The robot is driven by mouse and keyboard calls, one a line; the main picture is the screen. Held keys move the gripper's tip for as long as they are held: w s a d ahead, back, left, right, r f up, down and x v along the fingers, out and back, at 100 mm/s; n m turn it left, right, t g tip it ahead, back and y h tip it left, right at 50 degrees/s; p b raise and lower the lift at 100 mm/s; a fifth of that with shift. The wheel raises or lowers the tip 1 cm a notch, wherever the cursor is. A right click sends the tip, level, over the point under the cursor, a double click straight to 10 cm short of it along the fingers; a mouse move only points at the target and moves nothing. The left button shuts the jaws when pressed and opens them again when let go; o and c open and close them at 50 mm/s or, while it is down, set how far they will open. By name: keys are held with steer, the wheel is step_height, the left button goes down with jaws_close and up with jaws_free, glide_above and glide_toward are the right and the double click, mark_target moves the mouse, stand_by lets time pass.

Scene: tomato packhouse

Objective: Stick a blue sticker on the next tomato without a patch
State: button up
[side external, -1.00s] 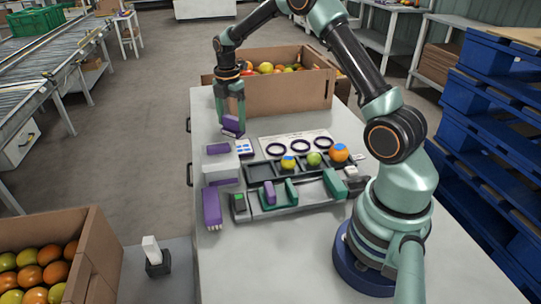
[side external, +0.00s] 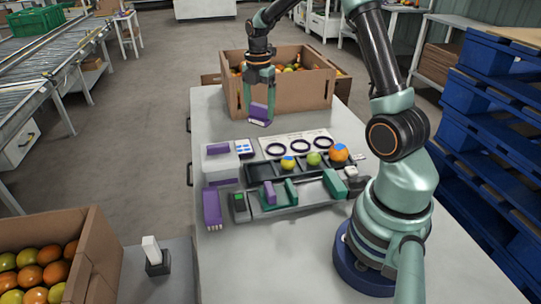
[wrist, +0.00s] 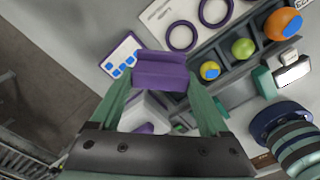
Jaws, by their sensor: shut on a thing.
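My gripper (side external: 260,98) is shut on a purple block-shaped tool (side external: 261,113) and holds it above the table, left of the ring card. In the wrist view the purple tool (wrist: 160,72) sits between the fingertips. Three tomatoes stand in a row in the dark tray (side external: 259,171): a yellow one (side external: 288,163) with a blue patch, a green one (side external: 313,159) with no patch visible, and an orange one (side external: 339,152) with a blue patch. A white card with blue stickers (side external: 243,148) lies left of the tray. The tool's underside is hidden.
A white card with three dark rings (side external: 297,142) lies behind the tray. A white-and-purple device (side external: 220,163) and another purple tool (side external: 212,208) are at the left. A cardboard box of tomatoes (side external: 285,97) stands at the back. The front table area is clear.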

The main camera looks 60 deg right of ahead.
steer(key=s+d, duration=0.2)
steer(key=s, duration=1.5)
steer(key=shift+f, duration=2.55)
steer(key=shift+f, duration=0.6)
step_height(320, 180, up, 7)
steer(key=shift+w, duration=0.1)
stand_by(0.6)
